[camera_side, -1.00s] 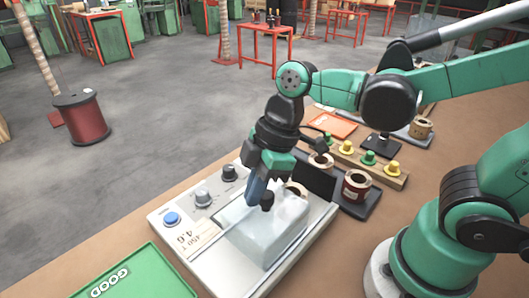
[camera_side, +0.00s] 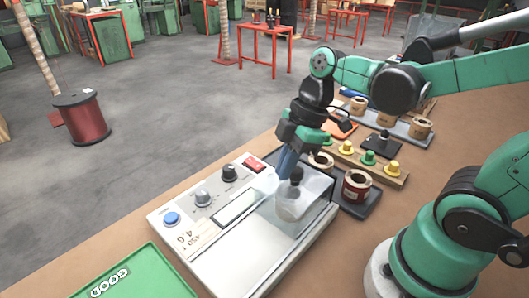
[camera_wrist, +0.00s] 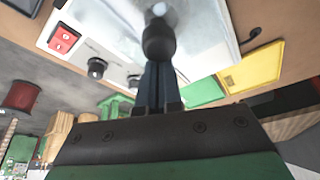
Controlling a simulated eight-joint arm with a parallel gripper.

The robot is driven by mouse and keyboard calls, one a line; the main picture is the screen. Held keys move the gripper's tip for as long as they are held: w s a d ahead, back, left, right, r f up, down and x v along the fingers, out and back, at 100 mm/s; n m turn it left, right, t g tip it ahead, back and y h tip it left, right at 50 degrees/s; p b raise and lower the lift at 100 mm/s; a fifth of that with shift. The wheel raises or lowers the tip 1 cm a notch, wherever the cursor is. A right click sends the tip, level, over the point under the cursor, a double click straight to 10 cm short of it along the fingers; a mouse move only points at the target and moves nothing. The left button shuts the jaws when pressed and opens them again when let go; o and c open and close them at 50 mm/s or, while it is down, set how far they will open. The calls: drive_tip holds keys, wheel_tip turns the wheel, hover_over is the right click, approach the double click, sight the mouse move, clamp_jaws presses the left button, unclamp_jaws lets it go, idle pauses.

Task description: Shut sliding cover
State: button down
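The sliding cover (camera_side: 310,205) is a clear, whitish box on the grey tester (camera_side: 228,262). It sits over the far right end of the tester top, and the near part of the top is bare. A black knob (camera_side: 296,177) stands on the cover; it also shows in the wrist view (camera_wrist: 158,38). My gripper (camera_side: 285,163) points down at the knob. Its dark blue fingers (camera_wrist: 160,82) are close together with their tips at the knob. I cannot tell whether they pinch it or only press on it. What is under the cover is blurred.
The tester panel has a red switch (camera_side: 255,163), black and grey dials and a blue button (camera_side: 172,218). Just beyond the cover stand copper coils (camera_side: 356,186) on a dark tray. A rack of yellow and green pegs (camera_side: 368,158) is behind. A green GOOD tray (camera_side: 135,275) lies front left.

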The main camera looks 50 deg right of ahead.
drive_tip(key=a, duration=0.1)
drive_tip(key=w+a+r, duration=0.1)
drive_tip(key=a, duration=0.1)
drive_tip(key=shift+w+r, duration=0.15)
drive_tip(key=shift+w, duration=0.1)
drive_tip(key=v, duration=0.9)
drive_tip(key=m+t+h, duration=0.3)
drive_tip(key=m+t, duration=0.1)
drive_tip(key=m, duration=0.5)
hover_over(282, 185)
drive_tip(key=w+d, duration=0.1)
drive_tip(key=d, duration=0.1)
wheel_tip(282, 185, down, 6)
drive_tip(key=m, duration=0.1)
drive_tip(key=f+m+t, duration=0.1)
drive_tip(key=m, duration=0.1)
drive_tip(key=shift+w+d+f+m, duration=0.15)
drive_tip(key=shift+d+f+m, duration=0.05)
drive_tip(key=shift+d+m, duration=0.15)
